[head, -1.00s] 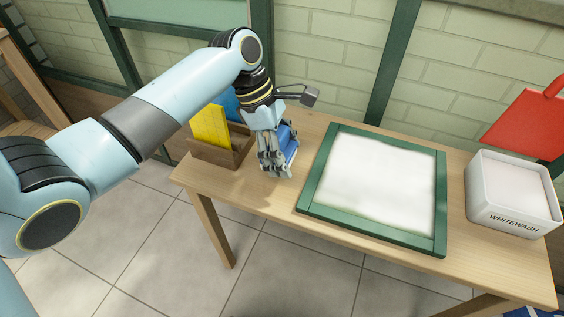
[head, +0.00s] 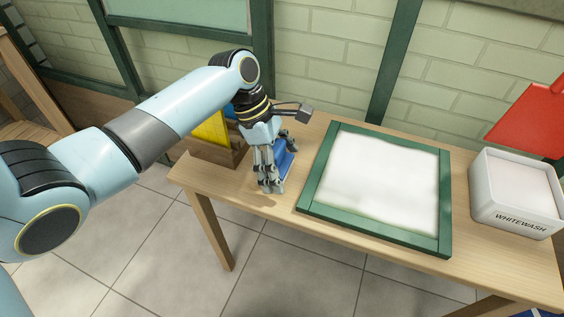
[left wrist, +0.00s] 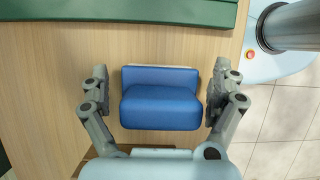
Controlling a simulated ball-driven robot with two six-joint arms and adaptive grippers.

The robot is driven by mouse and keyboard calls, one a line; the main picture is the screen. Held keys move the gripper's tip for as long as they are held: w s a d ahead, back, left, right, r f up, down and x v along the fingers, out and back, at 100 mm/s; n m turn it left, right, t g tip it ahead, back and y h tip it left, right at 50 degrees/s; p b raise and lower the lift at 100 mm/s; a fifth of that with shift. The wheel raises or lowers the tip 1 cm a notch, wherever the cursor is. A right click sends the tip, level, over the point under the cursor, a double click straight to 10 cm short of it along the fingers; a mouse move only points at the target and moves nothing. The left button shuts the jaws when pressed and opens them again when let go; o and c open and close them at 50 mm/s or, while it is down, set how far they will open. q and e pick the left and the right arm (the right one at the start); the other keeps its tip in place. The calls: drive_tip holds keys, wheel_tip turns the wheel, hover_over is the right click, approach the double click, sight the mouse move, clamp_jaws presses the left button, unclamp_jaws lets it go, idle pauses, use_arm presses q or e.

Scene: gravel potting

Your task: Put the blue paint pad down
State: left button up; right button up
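The blue paint pad (head: 284,160) is at the left of the wooden table, beside the green-framed board, and appears to rest on the tabletop. In the left wrist view the pad (left wrist: 160,98) lies between the fingers of my left gripper (left wrist: 158,95), with a thin pale strip along its upper edge. A narrow gap shows on each side, so the fingers are open around it and not pressed on it. In the head view my left gripper (head: 270,186) points down and hides part of the pad. My right gripper is not in view.
A wooden holder (head: 215,153) with a yellow pad (head: 211,130) stands just left of my left gripper. The green-framed white board (head: 375,240) fills the table's middle. A whitewash tub (head: 515,222) stands at the right end. Some bare tabletop (head: 235,187) shows near the front left.

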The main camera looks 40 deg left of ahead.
use_arm(q)
drive_tip(key=w+p+v, duration=0.1)
drive_tip(key=p+v, duration=0.3)
drive_tip(key=v, duration=0.8)
drive_tip(key=shift+s, duration=0.45)
drive_tip(key=shift+d+r, duration=0.1)
drive_tip(key=shift+r, duration=0.05)
